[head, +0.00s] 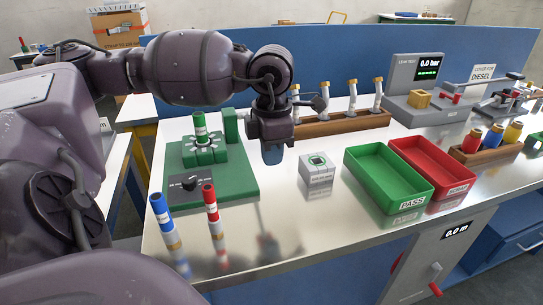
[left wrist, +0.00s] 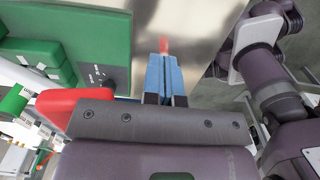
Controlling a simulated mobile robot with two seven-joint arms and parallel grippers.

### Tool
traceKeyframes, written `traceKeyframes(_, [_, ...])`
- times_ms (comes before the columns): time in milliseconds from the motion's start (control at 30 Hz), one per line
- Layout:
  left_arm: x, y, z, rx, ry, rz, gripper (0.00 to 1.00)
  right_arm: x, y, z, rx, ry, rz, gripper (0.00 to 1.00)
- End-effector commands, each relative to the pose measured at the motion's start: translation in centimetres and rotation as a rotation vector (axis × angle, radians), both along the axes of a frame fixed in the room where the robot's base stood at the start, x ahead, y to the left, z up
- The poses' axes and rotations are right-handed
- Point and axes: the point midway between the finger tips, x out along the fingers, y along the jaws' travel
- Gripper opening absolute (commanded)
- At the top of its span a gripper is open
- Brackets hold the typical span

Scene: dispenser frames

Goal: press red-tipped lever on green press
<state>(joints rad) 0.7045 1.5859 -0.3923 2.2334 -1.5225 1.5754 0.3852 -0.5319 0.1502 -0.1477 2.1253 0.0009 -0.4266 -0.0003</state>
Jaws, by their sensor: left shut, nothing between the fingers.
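The green press (head: 246,180) stands at the left of the steel bench, with a green post (head: 231,125) at its back right. My left gripper (head: 272,154) is shut and empty, just right of the press, its blue fingers pointing down above the bench. In the left wrist view its blue fingers (left wrist: 164,75) are together. A large red piece, which looks like the lever's red tip (left wrist: 72,102), shows close beside the gripper body. I cannot tell whether they touch. In the head view the lever is hidden behind my gripper.
A green-capped cylinder (head: 200,126) stands in the press. Blue-capped (head: 160,208) and red-capped (head: 210,198) cylinders stand in front. A small grey box (head: 317,172), green tray (head: 380,199) and red tray (head: 440,186) are to the right. A wooden rack (head: 345,123) is behind.

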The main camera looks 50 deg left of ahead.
Motion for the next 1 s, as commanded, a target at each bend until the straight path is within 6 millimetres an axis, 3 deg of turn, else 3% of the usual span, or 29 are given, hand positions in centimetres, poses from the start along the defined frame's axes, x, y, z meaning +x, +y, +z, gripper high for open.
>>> traceKeyframes(33, [-0.2,0.2,1.7,0.001,-0.017,0.001,0.0,0.2,0.0,0.9,0.001,-0.013,-0.001,0.43])
traceKeyframes(267, [-0.8,-1.2,5.8,0.004,-0.026,-0.002,0.0,-0.8,-0.5,0.4,-0.007,0.011,-0.005,0.43])
traceKeyframes(500, [-1.6,-2.8,9.6,0.006,-0.028,-0.001,0.0,-0.2,0.0,1.2,0.002,-0.007,-0.006,0.43])
traceKeyframes(700, [-2.0,-3.4,11.1,0.007,-0.026,0.001,0.0,-0.1,0.0,1.5,0.002,-0.013,-0.006,0.43])
traceKeyframes(1000, [-2.1,-3.5,11.4,0.007,-0.025,0.002,0.0,0.0,-0.1,1.5,0.001,-0.015,-0.007,0.43])
